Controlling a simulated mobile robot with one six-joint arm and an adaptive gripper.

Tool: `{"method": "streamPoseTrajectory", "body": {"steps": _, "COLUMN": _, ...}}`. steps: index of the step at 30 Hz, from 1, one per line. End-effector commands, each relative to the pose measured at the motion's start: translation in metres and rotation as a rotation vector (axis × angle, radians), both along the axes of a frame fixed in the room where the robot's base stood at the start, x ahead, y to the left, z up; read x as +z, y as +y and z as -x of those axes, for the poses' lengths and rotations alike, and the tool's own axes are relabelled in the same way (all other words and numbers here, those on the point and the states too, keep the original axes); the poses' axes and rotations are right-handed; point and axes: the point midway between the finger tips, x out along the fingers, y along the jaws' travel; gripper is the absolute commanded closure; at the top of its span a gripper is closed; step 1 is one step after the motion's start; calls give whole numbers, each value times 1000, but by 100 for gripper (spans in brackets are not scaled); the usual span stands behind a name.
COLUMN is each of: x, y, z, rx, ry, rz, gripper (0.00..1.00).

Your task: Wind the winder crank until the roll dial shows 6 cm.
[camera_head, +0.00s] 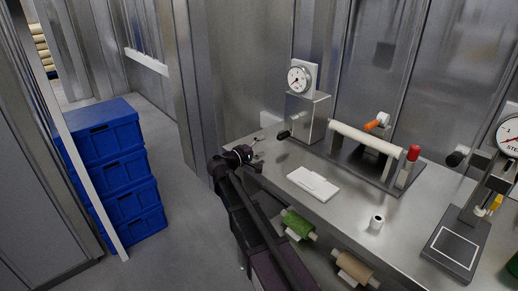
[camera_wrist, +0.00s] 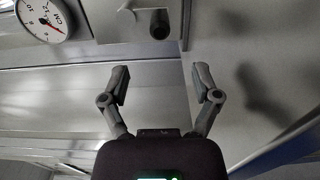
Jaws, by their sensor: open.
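The roll dial (camera_head: 299,78) is a round white gauge on top of a metal box (camera_head: 306,115) at the back of the bench. It also shows in the wrist view (camera_wrist: 42,18), marked CM with a red needle; the exact reading is too small to tell. The winder crank (camera_head: 284,134) has a black knob at the box's lower left; the knob also shows in the wrist view (camera_wrist: 159,24), ahead of my fingertips. My gripper (camera_head: 252,151) is open and empty (camera_wrist: 159,84), left of the crank and apart from it.
A white roller (camera_head: 366,138) on a frame, with orange and red handles, stands right of the box. A white block (camera_head: 313,183) and small white cup (camera_head: 376,221) lie on the bench. A second gauge stand (camera_head: 466,241) is at right. Blue crates (camera_head: 117,165) stand left.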

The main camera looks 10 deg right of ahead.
Motion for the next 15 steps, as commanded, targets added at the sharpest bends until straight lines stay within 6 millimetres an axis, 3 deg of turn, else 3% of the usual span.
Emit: {"method": "streamPoseTrajectory", "body": {"steps": 15, "x": 0, "y": -38, "z": -25, "rx": -3, "ry": 0, "rz": 0, "gripper": 20}}
